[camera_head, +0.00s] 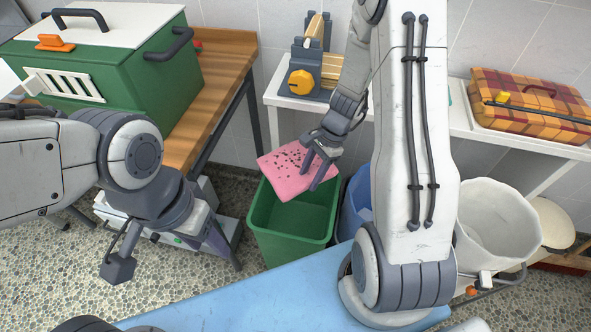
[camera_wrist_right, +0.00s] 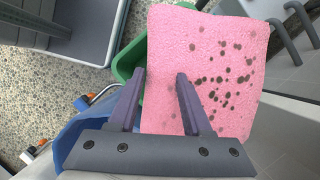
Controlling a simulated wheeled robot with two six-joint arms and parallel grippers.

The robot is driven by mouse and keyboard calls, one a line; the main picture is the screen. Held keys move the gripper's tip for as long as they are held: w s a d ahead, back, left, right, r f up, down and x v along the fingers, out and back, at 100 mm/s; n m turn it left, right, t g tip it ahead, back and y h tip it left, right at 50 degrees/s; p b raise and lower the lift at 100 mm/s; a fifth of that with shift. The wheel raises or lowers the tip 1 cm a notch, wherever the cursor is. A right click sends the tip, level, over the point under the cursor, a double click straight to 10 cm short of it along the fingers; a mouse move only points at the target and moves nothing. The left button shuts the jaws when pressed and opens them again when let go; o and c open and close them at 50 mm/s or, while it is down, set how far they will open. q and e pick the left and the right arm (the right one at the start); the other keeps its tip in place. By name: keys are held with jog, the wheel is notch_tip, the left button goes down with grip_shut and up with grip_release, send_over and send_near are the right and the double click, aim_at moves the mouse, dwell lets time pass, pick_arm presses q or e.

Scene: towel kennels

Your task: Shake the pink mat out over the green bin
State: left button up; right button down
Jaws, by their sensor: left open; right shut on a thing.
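The pink mat (camera_head: 283,172) has dark specks scattered over it. It is held tilted above the back of the green bin (camera_head: 292,240), which stands open on the pebbled floor. My right gripper (camera_head: 317,172) is shut on the pink mat at its right side. In the right wrist view the speckled pink mat (camera_wrist_right: 228,75) spreads out beyond the fingers (camera_wrist_right: 160,85), and part of the green bin (camera_wrist_right: 130,58) shows behind it. My left gripper (camera_head: 214,242) is open and empty, low at the left, apart from the mat and left of the bin.
A blue bin (camera_head: 355,205) stands right of the green one, partly hidden by my right arm. A white bucket (camera_head: 495,225) is further right. A wooden bench (camera_head: 215,85) with a green box (camera_head: 110,70) is at left; a white shelf (camera_head: 285,95) runs behind.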

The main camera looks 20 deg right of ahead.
notch_tip(320, 180, up, 7)
jog(key=p, duration=0.6)
jog(key=shift+r, duration=0.1)
notch_tip(320, 180, down, 8)
jog(key=b, duration=0.6)
jog(key=shift+r, duration=0.15)
notch_tip(320, 180, up, 8)
jog(key=p, duration=0.7)
notch_tip(320, 180, down, 8)
jog(key=b, duration=0.6)
pick_arm(q)
notch_tip(320, 180, up, 9)
jog(key=p, duration=0.7)
pick_arm(e)
notch_tip(320, 180, up, 8)
jog(key=shift+f, duration=0.15)
notch_tip(320, 180, down, 8)
jog(key=b, duration=0.6)
jog(key=shift+r, duration=0.35)
pick_arm(q)
notch_tip(320, 180, down, 6)
pick_arm(e)
jog(key=shift+r, duration=0.1)
